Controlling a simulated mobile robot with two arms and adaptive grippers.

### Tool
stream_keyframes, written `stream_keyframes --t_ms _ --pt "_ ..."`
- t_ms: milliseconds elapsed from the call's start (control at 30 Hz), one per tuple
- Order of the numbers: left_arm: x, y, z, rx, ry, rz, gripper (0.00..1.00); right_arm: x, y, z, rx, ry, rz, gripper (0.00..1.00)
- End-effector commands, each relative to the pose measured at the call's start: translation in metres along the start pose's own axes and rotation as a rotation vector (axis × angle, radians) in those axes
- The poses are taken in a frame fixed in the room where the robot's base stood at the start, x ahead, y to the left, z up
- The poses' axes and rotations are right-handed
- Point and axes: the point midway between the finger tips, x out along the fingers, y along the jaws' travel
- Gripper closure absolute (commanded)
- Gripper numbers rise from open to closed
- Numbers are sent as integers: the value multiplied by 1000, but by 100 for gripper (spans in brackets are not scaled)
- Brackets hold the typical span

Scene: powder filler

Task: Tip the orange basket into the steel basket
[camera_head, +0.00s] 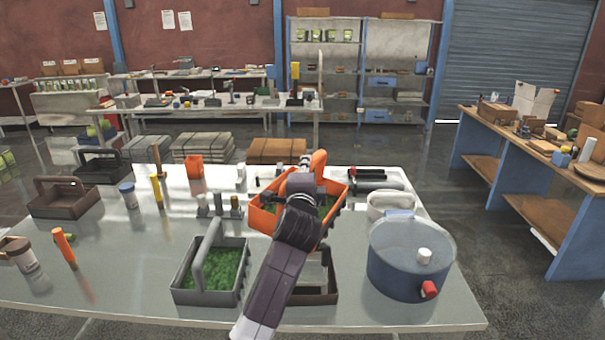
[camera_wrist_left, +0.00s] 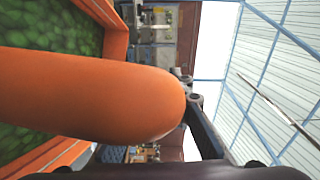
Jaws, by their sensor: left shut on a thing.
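The orange basket (camera_head: 262,221), with green contents inside, is right of centre on the table, behind my forearm. My left gripper (camera_head: 304,168) is shut on its orange handle; I cannot tell whether the basket is clear of the table. In the left wrist view the thick orange handle (camera_wrist_left: 95,95) crosses in front of the green contents, and a dark finger of my left gripper (camera_wrist_left: 200,112) shows at its end. The steel basket (camera_head: 207,297), grey with a raised handle, stands upright in front and to the left, also holding green contents. My right gripper is not in view.
A brown basket (camera_head: 328,297) stands right of the steel basket, partly behind my arm. A blue pot (camera_head: 400,272) with a lid is at the right. A brown basket (camera_head: 62,207) and an orange-topped tool (camera_head: 64,244) are at left.

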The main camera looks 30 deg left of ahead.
Motion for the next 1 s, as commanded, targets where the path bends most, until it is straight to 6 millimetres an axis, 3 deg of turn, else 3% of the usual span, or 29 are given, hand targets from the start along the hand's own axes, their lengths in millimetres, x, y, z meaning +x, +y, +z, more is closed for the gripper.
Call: stream_keyframes --t_ms 33,433,1000 --pt "-1 4 -3 27 2 -20 100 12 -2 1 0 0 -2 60" --pt "-13 14 -30 280 -1 -122 100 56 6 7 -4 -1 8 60" --pt "-22 50 -55 613 -4 -255 100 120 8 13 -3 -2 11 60"
